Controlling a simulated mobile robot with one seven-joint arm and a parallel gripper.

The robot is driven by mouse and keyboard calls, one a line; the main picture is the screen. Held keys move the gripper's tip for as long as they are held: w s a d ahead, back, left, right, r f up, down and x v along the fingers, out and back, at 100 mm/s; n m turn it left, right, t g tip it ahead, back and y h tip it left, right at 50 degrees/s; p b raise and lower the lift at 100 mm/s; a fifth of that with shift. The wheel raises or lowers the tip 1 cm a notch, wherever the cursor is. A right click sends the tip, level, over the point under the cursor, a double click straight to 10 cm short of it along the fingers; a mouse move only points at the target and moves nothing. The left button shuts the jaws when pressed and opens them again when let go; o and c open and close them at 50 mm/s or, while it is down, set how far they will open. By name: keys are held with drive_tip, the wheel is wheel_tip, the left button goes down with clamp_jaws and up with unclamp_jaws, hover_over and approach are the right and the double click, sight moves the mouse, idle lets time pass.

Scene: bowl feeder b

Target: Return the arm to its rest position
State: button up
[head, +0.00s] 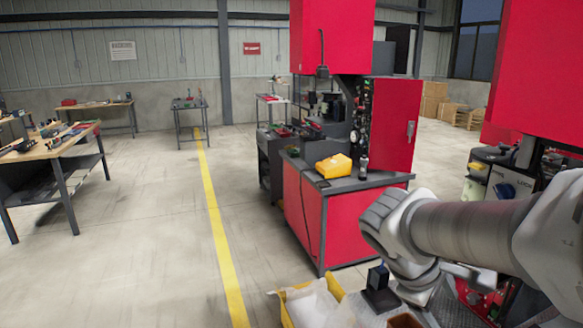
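My arm reaches in from the right edge of the head view, with its pale wrist bent downward above the cluttered work surface at the bottom. My gripper (418,284) is at the lower end of this wrist. Its fingers cannot be made out, so whether it is open or holds anything does not show. A small black block-like item (380,291) stands just left of the wrist.
A yellow-edged bin (308,303) and a brown tray (405,321) lie below my arm. A red machine cabinet (330,215) with a yellow box (334,166) stands behind. Another red machine (540,70) is at right. Open floor with a yellow line (213,205) lies left.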

drive_tip(key=s+a+r+m+t+y, duration=0.1)
drive_tip(key=s+a+m+t+y, duration=0.2)
drive_tip(key=s+a+m+y, duration=0.3)
drive_tip(key=s+a+m, duration=0.2)
drive_tip(key=s+a, duration=0.1)
drive_tip(key=shift+a+r+y, duration=0.3)
drive_tip(key=shift+a+r, duration=0.05)
drive_tip(key=shift+w, duration=0.1)
idle(0.5)
drive_tip(key=c, duration=0.3)
drive_tip(key=shift+d+m, duration=0.15)
drive_tip(key=shift+m, duration=0.15)
